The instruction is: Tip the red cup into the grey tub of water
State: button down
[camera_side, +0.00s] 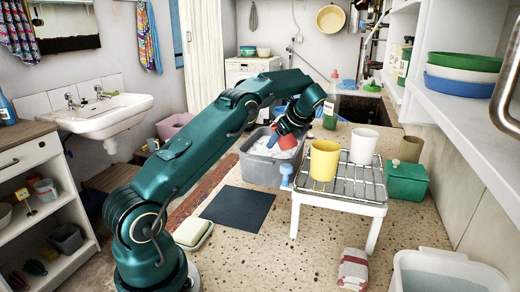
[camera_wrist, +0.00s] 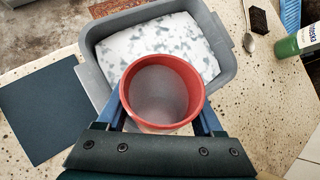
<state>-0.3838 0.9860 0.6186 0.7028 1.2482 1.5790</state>
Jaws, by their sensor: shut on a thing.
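The grey tub (camera_side: 262,166) stands on the speckled stone top beyond the dark mat. In the wrist view the tub (camera_wrist: 90,70) holds water with white foam on it. The red cup (camera_side: 287,141) is in my gripper (camera_side: 290,128), over the tub in the side view. In the wrist view the red cup (camera_wrist: 194,112) shows its open mouth and greyish inside, between the two blue fingers of my gripper (camera_wrist: 163,118). The cup overlaps the tub's near rim in that view. In the side view my arm partly covers the cup, so its exact tilt is hard to tell.
A wire rack (camera_side: 340,190) right of the tub bears a yellow cup (camera_side: 324,160) and a white cup (camera_side: 364,146). A green bottle (camera_side: 331,108) stands behind the tub. A dark mat (camera_side: 238,208) lies flat in front. A blue-topped item (camera_side: 286,174) stands beside the tub.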

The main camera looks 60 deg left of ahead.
jog(key=shift+t+h, duration=0.4)
jog(key=shift+h, duration=0.3)
jog(key=shift+f+n+t+h, duration=0.2)
jog(key=shift+n+t+h, duration=0.3)
jog(key=shift+h, duration=0.2)
dwell(0.9)
jog(key=shift+f+t+h, duration=0.15)
jog(key=shift+t+h, duration=0.45)
jog(key=shift+h, duration=0.2)
jog(key=shift+n, duration=0.3)
dwell(0.4)
jog(key=shift+f+h, duration=0.1)
jog(key=shift+h, duration=0.2)
jog(key=shift+t+h, duration=0.4)
jog(key=shift+t, duration=0.2)
